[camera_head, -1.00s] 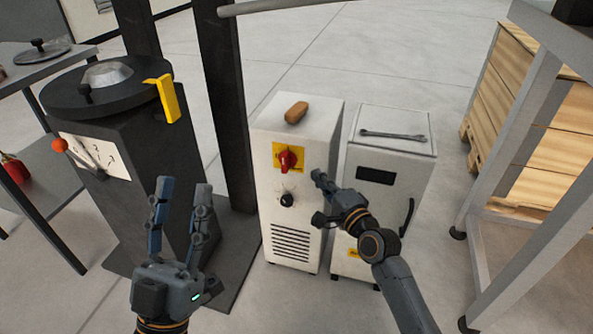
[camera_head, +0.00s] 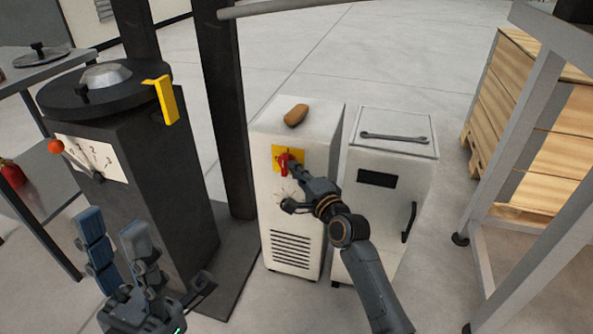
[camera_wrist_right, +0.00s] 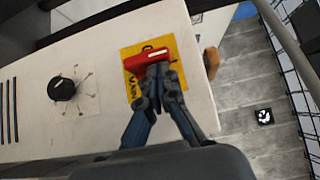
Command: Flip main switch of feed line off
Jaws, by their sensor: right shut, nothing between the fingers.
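The red main switch (camera_head: 283,163) sits on a yellow plate (camera_head: 297,153) on the front of the white cabinet (camera_head: 265,215). In the right wrist view the red handle (camera_wrist_right: 143,61) lies crosswise on the yellow plate (camera_wrist_right: 184,69), which bears partly hidden lettering. My right gripper (camera_head: 293,167) is shut with nothing held, its fingertips at the red handle; in the wrist view the fingertips (camera_wrist_right: 157,72) overlap the handle's edge and seem to touch it. My left gripper (camera_head: 110,232) is open and empty at the lower left, away from the switch.
A black knob (camera_wrist_right: 62,88) is on the same panel. A brown object (camera_head: 296,115) lies on the cabinet top. A second white cabinet (camera_head: 378,215) with a wrench (camera_head: 394,137) on it stands to the right. A dark machine with a lever (camera_head: 78,155) stands left, beside a dark post (camera_head: 225,110).

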